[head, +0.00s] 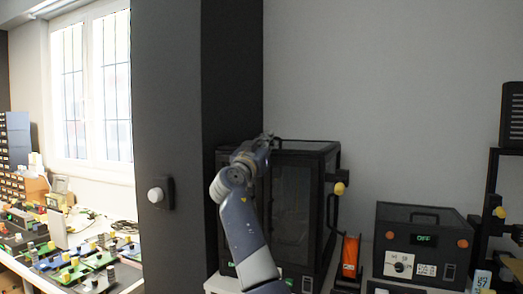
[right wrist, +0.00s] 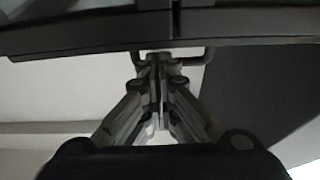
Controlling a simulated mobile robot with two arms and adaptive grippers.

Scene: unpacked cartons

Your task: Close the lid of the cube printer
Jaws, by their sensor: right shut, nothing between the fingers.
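The cube printer (head: 293,200) is a black boxy enclosure with dark see-through panels, standing on the surface beside the dark pillar. Its lid (head: 312,146) looks about level along the top, with a thin dark handle; I cannot tell whether it sits fully down. My right gripper (head: 267,137) is at the printer's upper left front, near lid height. In the right wrist view my right gripper (right wrist: 156,62) is shut and empty, its tips overlapping a dark bar-like handle (right wrist: 203,56) under a dark edge; contact is unclear. My arm hides part of the printer's front. My left gripper is out of view.
A dark pillar (head: 232,75) stands close on the left. An orange spool (head: 350,257) and a black control box (head: 420,240) with a green display are to the right. A black frame (head: 490,190) stands at the far right. A cluttered workbench (head: 80,265) is at left.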

